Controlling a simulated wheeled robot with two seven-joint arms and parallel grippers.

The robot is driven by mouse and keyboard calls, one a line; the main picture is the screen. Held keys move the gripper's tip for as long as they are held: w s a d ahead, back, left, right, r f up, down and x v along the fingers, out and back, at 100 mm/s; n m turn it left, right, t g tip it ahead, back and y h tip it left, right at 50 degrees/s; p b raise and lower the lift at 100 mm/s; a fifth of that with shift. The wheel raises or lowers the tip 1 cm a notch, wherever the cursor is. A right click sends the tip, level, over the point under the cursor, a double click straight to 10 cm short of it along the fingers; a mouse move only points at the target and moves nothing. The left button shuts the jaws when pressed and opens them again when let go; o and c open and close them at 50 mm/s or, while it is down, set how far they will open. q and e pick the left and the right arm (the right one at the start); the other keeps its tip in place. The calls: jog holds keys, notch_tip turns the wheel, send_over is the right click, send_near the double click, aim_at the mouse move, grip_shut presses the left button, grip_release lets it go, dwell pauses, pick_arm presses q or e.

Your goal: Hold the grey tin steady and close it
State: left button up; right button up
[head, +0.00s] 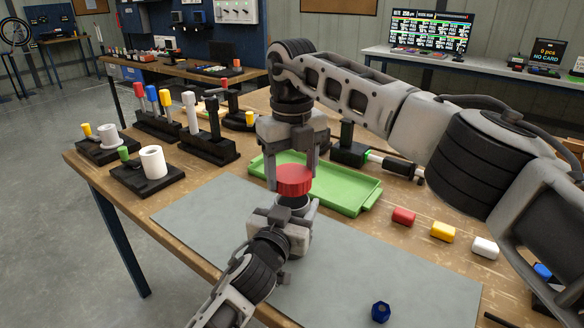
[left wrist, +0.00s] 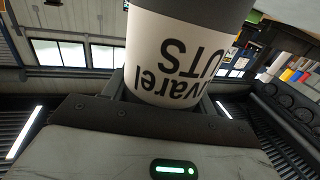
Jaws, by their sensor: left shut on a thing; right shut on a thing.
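The grey tin (head: 293,203) stands upright over the grey mat, mostly hidden by my left gripper (head: 281,219), which is shut around it. In the left wrist view the tin (left wrist: 185,60) shows a white label with dark lettering and a dark grey band, between the fingers of my left gripper (left wrist: 170,98). A red lid (head: 294,181) is directly above the tin's dark top. My right gripper (head: 291,170) comes from above and is shut on the lid. The lid's underside meets the tin's top in the picture; I cannot tell whether they touch.
A green tray (head: 345,190) lies just behind the tin. Red (head: 403,216), yellow (head: 443,231) and white (head: 485,247) pieces lie to the right. A blue nut (head: 380,312) is in front. Black stands (head: 147,178) line the left. The grey mat (head: 195,210) has free room.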

jog(key=shift+f, duration=0.9)
jog(key=shift+f, duration=0.55)
pick_arm(q)
grip_shut()
pick_arm(e)
jog(key=m, duration=0.5)
jog(key=shift+m, duration=0.4)
jog(key=m, duration=0.4)
jog(key=shift+m, duration=0.3)
jog(key=m, duration=0.4)
jog(key=shift+m, duration=0.4)
jog(key=m, duration=0.5)
